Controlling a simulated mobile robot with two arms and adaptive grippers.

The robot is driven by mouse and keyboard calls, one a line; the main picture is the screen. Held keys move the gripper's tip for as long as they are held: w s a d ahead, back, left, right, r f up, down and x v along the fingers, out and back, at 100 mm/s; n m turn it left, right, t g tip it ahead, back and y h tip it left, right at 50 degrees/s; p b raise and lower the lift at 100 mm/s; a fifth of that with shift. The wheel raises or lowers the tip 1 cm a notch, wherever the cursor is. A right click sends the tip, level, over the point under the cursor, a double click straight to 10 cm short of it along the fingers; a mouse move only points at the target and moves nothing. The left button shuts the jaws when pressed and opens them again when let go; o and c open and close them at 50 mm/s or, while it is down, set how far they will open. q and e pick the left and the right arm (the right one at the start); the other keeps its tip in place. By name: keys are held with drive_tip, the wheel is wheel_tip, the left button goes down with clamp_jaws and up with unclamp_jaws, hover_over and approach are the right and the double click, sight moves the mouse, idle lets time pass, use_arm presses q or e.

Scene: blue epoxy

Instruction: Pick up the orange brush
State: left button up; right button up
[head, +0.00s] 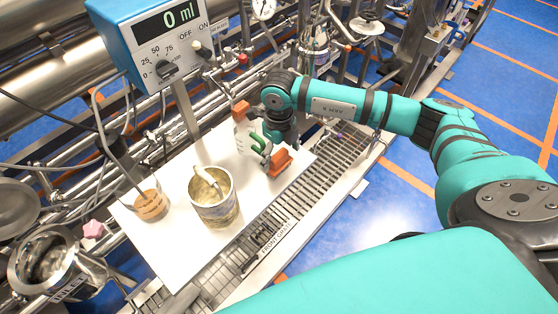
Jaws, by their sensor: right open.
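The orange brush (280,162) appears as an orange block lying on the white board (170,250), near the board's right end. My right gripper (268,153) reaches down from the upper right, just above and beside the brush. It is open, and its fingers are small and partly lost against nearby things. I cannot tell whether they touch the brush, which looks apart from any firm grip. My left gripper is not in view.
A white bottle with an orange top (240,108) stands close behind the gripper. A metal can (215,205) with a handled tool and a brown cup (151,206) stand on the board. A blue display box (150,40) rises behind. A metal grating (250,240) runs along the front.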

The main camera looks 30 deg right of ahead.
drive_tip(key=shift+f, duration=0.4)
drive_tip(key=shift+c, duration=0.3)
drive_tip(key=c, duration=1.2)
drive_tip(key=shift+r, duration=0.1)
drive_tip(key=shift+w+r, duration=0.1)
drive_tip(key=shift+r, duration=0.45)
wheel_tip(320, 180, up, 2)
drive_tip(key=shift+r+b, duration=0.1)
drive_tip(key=shift+b, duration=0.35)
drive_tip(key=s+a, duration=0.3)
drive_tip(key=s, duration=0.1)
drive_tip(key=s+a+r+b, duration=0.1)
drive_tip(key=s+a, duration=0.3)
drive_tip(key=s+a+b, duration=0.1)
drive_tip(key=s+a, duration=0.2)
drive_tip(key=s, duration=0.1)
drive_tip(key=shift+s+a+r, duration=0.2)
drive_tip(key=shift+s+r, duration=0.05)
